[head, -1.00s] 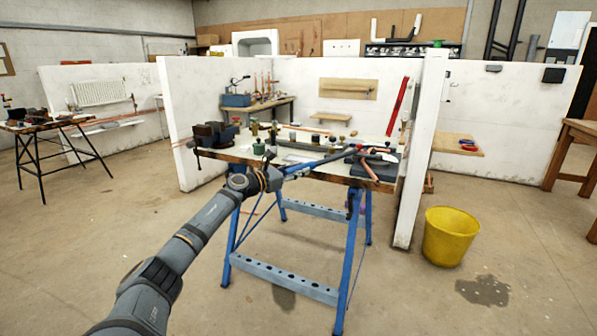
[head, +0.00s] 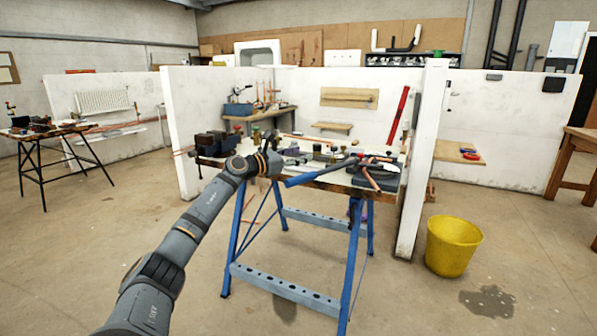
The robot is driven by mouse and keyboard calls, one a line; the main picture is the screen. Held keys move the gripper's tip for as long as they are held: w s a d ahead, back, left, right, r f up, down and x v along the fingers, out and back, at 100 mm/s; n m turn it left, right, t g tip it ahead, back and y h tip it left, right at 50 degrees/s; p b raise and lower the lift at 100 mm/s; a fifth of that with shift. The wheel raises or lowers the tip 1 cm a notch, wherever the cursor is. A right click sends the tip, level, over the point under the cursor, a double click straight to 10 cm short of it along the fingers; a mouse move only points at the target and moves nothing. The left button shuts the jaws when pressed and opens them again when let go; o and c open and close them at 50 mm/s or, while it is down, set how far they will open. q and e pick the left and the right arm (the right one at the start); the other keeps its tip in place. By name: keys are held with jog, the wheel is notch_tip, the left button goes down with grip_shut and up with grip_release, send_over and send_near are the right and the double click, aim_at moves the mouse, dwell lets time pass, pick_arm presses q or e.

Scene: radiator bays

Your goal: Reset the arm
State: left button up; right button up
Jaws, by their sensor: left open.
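My left arm comes in from the lower left. Its gripper (head: 288,155) is small and partly hidden behind its own wrist, over the front left part of the workbench top (head: 335,180). It is open, with nothing seen in it. A long tool with a blue handle (head: 305,178) lies to the right of the gripper, across the bench's front edge, its near end sticking out. The gripper appears apart from this handle. My right gripper is not in view.
A dark vise (head: 215,144) sits at the bench's left end. Copper pipe and several small tools lie on top. White partition walls (head: 422,160) flank the bench. A yellow bucket (head: 453,246) stands on the right. The floor at front left is clear.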

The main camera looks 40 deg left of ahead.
pick_arm(q)
jog(key=shift+r, duration=0.85)
